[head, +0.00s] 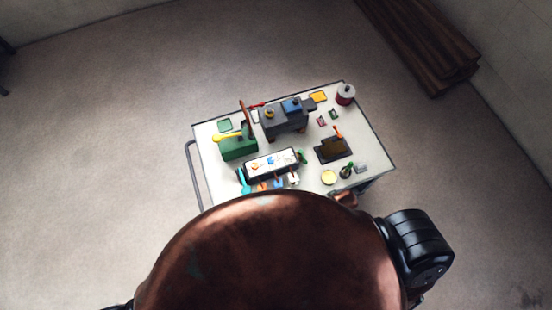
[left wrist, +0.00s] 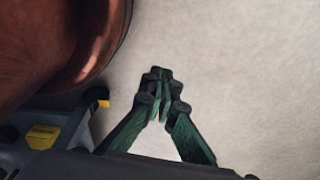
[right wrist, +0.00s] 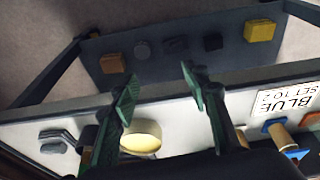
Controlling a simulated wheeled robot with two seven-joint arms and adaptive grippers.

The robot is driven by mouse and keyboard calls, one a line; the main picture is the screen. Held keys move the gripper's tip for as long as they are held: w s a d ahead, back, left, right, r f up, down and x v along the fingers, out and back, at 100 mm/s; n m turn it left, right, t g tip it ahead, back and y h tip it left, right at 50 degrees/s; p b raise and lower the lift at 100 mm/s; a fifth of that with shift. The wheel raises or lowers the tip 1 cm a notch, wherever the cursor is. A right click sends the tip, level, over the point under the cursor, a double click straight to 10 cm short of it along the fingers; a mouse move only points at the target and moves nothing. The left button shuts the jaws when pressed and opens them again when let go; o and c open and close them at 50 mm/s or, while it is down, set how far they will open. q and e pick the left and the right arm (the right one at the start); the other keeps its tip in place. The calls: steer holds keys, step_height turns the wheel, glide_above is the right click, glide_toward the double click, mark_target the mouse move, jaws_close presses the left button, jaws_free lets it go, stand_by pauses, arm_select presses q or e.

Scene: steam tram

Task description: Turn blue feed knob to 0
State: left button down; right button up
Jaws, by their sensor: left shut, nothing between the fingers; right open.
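In the head view a framed white panel (head: 270,163) with small coloured marks stands on the front of the cart. Small blue, orange and white parts (head: 278,183) show below it; I cannot tell which is the blue feed knob. In the right wrist view a label (right wrist: 288,101) reads upside down "BLUE SET TO", its last sign unclear. Beside it are a blue part (right wrist: 294,153) and an orange part (right wrist: 274,123) at the right edge. My right gripper (right wrist: 158,90) is open and empty, left of the label. My left gripper (left wrist: 162,95) is shut and empty over bare floor.
Dark planks (head: 420,45) lie by the wall. Open floor surrounds the cart.

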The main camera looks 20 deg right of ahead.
steer(key=w+a+r+n, duration=0.1)
steer(key=w+a+r, duration=0.15)
steer(key=r, duration=0.25)
step_height(320, 180, up, 11)
steer(key=n+g+y, duration=0.2)
steer(key=n, duration=1.9)
glide_above(270, 160)
steer(key=s+a, duration=0.2)
steer(key=s, duration=0.1)
steer(key=shift+a, duration=0.2)
steer(key=w+n, duration=0.1)
steer(key=d+r+n+h, duration=0.1)
steer(key=n, duration=0.1)
steer(key=w+d+r+n, duration=0.1)
steer(key=shift+w+d+r+n+g+h, duration=0.1)
steer(key=shift+w+d+n+g+h, duration=0.1)
steer(key=shift+w+n+g+h, duration=0.15)
arm_select(q)
steer(key=shift+s+f+b, duration=0.35)
steer(key=shift+s+f, duration=0.05)
steer(key=shift+s, duration=0.2)
steer(key=shift+s+f+b, duration=0.35)
steer(key=shift+s+f, duration=0.05)
steer(key=shift+s, duration=0.2)
arm_select(e)
step_height(270, 160, down, 8)
steer(key=shift+r, duration=0.2)
steer(key=shift+c, duration=0.3)
